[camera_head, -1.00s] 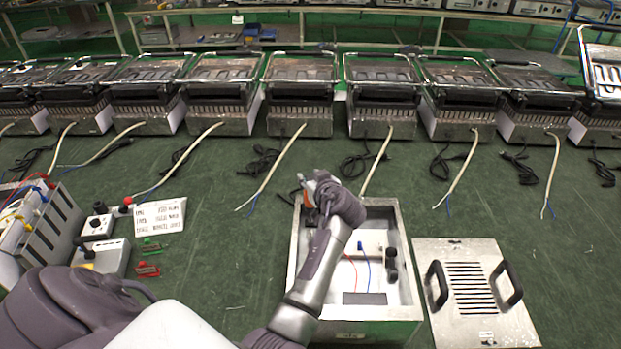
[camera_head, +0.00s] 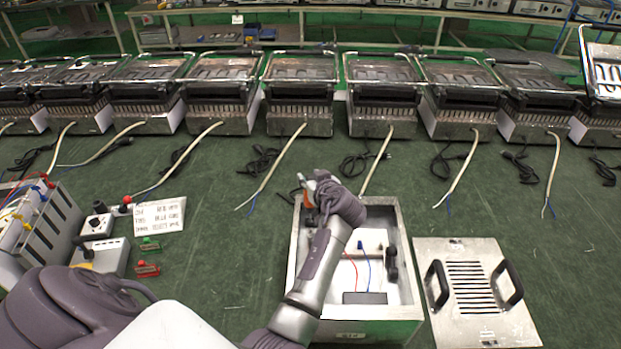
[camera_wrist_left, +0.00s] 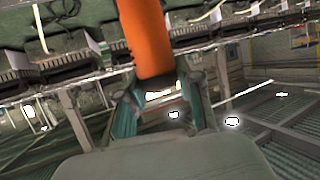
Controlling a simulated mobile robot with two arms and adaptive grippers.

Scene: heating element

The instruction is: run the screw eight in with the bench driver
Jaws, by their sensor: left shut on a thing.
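My left gripper (camera_head: 312,188) is over the upper left part of an open metal box (camera_head: 408,290). It is shut on the bench driver, whose orange body (camera_head: 308,198) shows beside the fingers. In the left wrist view the orange driver body (camera_wrist_left: 145,35) rises between the two fingers of the left gripper (camera_wrist_left: 155,95). Inside the box are a red wire, a blue wire (camera_head: 369,270) and a black part (camera_head: 391,262). The driver's tip is hidden, and I cannot make out screw eight. My right gripper is not in view.
A vented cover plate with two black handles (camera_head: 437,283) lies right of the box. A row of grill presses (camera_head: 300,95) with loose cables stands behind. A wired unit (camera_head: 38,225), small devices, a printed card (camera_head: 160,215) and red and green pieces (camera_head: 148,270) lie left.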

